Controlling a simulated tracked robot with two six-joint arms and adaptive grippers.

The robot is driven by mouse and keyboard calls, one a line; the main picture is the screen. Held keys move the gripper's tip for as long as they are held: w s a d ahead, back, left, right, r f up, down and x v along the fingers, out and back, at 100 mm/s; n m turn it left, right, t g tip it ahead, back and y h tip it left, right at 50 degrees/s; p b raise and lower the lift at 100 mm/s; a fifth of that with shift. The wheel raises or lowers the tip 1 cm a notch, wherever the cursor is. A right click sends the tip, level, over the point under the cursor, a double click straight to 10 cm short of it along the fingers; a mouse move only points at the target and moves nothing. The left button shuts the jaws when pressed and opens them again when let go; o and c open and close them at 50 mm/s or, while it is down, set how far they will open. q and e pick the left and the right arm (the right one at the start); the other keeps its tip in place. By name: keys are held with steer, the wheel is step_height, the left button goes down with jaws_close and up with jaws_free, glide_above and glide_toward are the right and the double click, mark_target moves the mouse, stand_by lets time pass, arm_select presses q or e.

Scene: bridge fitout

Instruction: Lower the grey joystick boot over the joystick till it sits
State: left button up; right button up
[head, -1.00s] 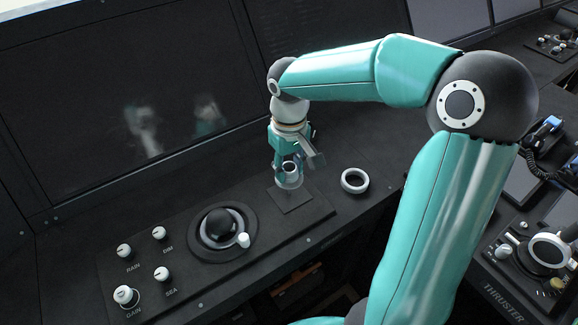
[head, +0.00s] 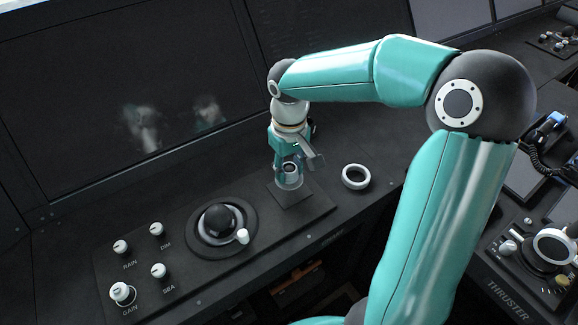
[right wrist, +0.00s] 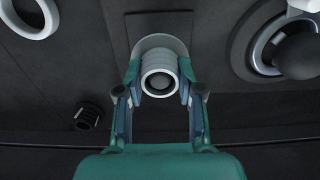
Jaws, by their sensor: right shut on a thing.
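The grey joystick boot (right wrist: 160,62) is a ribbed sleeve with a flared base, held between the fingers of my right gripper (right wrist: 160,100). In the head view my right gripper (head: 288,172) points down with the boot (head: 290,183) at its tips, over the dark square plate (head: 303,196) at the panel's right end. Something dark grey shows inside the boot's round opening. I cannot tell whether it is the joystick, which is otherwise hidden. Whether the boot's base touches the plate is also unclear. My left gripper is not in view.
A white ring (head: 355,177) lies right of the plate. A black trackball (head: 219,219) in its collar and several white knobs (head: 120,246) are on the panel to the left. A dark ribbed piece (right wrist: 88,117) shows near the gripper. The large dark screen (head: 120,90) rises behind.

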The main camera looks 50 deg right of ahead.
mark_target(289, 189)
steer(key=shift+f, duration=0.6)
steer(key=shift+b, duration=0.35)
steer(key=shift+f+b, duration=1.2)
steer(key=shift+f, duration=0.35)
steer(key=shift+f, duration=0.15)
steer(key=o, duration=1.2)
step_height(289, 189, up, 12)
